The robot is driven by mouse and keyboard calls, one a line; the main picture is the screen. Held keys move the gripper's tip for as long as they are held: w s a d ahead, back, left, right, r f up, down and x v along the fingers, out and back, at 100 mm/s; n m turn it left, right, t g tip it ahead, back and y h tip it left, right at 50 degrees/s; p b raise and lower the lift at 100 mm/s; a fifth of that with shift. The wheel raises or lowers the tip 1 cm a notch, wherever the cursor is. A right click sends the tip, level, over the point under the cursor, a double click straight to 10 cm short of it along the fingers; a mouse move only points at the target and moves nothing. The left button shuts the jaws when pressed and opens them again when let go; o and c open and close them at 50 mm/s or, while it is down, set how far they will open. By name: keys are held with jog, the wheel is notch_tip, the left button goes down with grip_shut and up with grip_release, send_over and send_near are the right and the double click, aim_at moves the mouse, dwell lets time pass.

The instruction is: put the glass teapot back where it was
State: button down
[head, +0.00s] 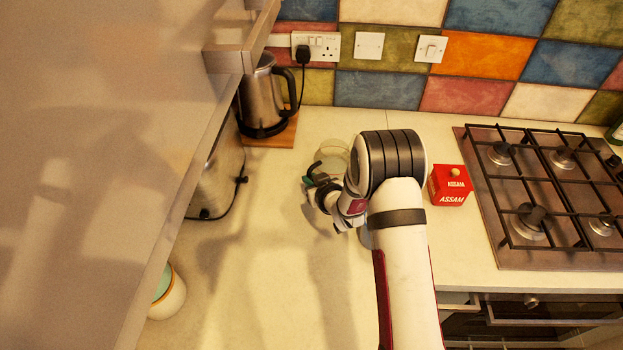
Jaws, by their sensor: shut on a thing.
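The glass teapot (334,155) is a clear, rounded vessel on the far side of my gripper, over the middle of the counter. Its near part is hidden behind my gripper and wrist. My gripper (317,182) is shut on the teapot, with its fingers at the teapot's left, near side. The exact contact is small and partly hidden by my arm. I cannot tell whether the teapot's base touches the counter.
A red Assam tea box (449,186) stands right of my wrist, beside the gas hob (545,190). A steel kettle (264,95) on a wooden board and a toaster (219,178) stand left. A cup (167,292) sits front left. The counter (270,260) is clear in front.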

jog(key=c, duration=0.9)
grip_release()
jog(key=shift+o, duration=0.2)
jog(key=s+d+r+m+g+h, duration=0.2)
jog(key=s+d+r+m, duration=0.1)
jog(key=s+d+r, duration=0.5)
jog(key=s+d+r+m+g+h, duration=0.25)
jog(key=s+d+r, duration=0.2)
jog(key=s, duration=0.45)
jog(key=s+r+m+g, duration=0.2)
jog(key=s+r+g, duration=0.1)
jog(key=s, duration=0.9)
jog(key=s+a+r+m+g+y, duration=0.1)
jog(key=s+r+m+g, duration=0.2)
jog(key=s, duration=1)
jog(key=shift+a, duration=0.25)
